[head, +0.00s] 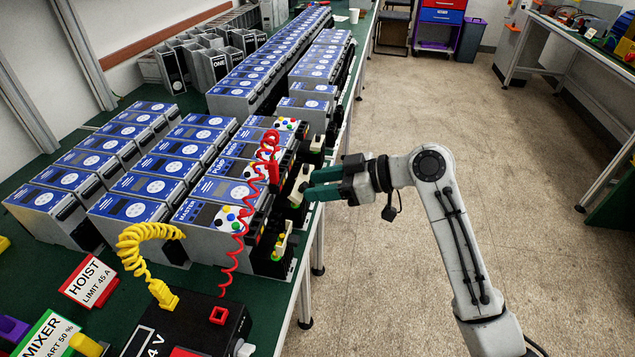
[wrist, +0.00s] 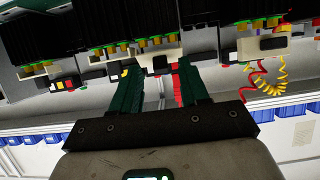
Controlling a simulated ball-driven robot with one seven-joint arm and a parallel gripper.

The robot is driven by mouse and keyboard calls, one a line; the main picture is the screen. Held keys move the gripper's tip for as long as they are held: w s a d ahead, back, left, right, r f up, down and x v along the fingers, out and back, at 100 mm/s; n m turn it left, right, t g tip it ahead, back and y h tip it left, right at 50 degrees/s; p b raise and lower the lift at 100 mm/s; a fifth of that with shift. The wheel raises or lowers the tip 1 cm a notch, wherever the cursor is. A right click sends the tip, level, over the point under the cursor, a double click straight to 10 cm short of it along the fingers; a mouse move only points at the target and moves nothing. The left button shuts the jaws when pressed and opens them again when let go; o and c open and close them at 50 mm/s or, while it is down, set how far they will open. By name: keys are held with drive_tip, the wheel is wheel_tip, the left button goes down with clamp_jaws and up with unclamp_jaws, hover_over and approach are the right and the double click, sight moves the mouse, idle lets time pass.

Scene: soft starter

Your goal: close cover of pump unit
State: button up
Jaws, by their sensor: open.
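The pump unit (head: 235,168) is in the labelled row on the bench, with a blue-and-white face; its small label seems to read PUMP. Cream covers hang at the right ends of this row. One cream cover (head: 301,184) is tilted outward by my fingertips; I cannot tell for sure that it is the pump unit's. My gripper (head: 312,184) has dark green fingers, is open and points left at that cover. In the wrist view my gripper (wrist: 152,74) has spread fingers, with a cream cover (wrist: 158,56) just beyond the tips. Contact is unclear.
A red coiled cord (head: 262,180) hangs over the row, close to my gripper. A yellow coiled cord (head: 135,245) runs to a black box (head: 185,325) in front. Grey-blue units crowd the green bench. The floor (head: 440,130) on the right is clear.

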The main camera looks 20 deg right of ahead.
drive_tip(key=shift+w+a+f, duration=0.2)
drive_tip(key=shift+w+a, duration=0.05)
drive_tip(key=shift+a, duration=0.1)
clamp_jaws()
idle(0.3)
